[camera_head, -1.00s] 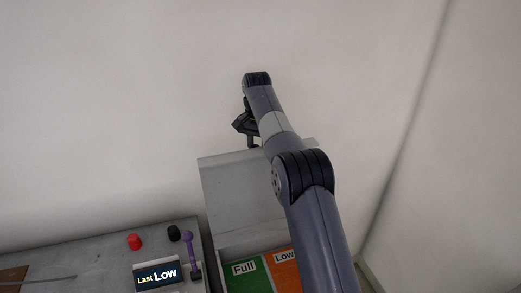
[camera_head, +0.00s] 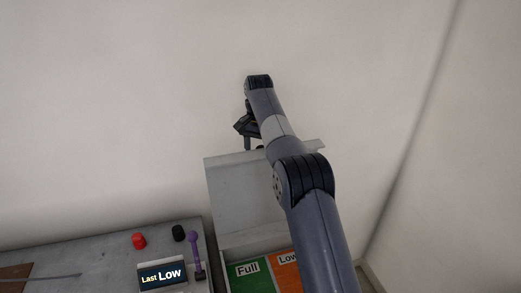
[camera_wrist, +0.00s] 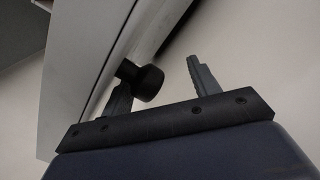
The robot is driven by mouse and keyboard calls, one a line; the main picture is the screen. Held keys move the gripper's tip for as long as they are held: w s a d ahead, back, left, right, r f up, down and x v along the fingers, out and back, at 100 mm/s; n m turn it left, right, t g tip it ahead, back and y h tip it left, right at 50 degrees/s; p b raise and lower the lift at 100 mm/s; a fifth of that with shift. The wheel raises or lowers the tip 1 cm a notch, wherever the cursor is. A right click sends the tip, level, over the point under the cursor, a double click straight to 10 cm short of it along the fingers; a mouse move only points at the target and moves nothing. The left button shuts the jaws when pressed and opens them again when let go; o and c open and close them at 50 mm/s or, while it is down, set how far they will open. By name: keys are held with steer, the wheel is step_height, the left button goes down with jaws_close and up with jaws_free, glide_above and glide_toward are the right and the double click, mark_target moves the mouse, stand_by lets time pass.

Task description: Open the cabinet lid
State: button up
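The cabinet's light grey lid (camera_head: 240,190) stands raised in the head view. Below it the open cabinet shows a green "Full" section (camera_head: 252,282) and an orange "Low" section (camera_head: 285,265). My gripper (camera_head: 246,128) is at the lid's top edge, partly hidden by my arm. In the wrist view my gripper (camera_wrist: 160,88) has its fingers spread apart. A black round knob (camera_wrist: 147,82) on the lid (camera_wrist: 92,80) sits beside the left finger, with a gap to the right finger. Whether the finger touches the knob is unclear.
A grey bench (camera_head: 80,257) at the lower left carries a red knob (camera_head: 139,241), a black knob (camera_head: 178,233), a purple lever (camera_head: 194,250) and a "Last Low" display (camera_head: 162,275). Plain walls stand behind and to the right.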

steer(key=shift+d+r, duration=0.1)
steer(key=shift+r, duration=0.1)
stand_by(0.5)
steer(key=shift+s+d, duration=0.1)
steer(key=shift+s, duration=0.05)
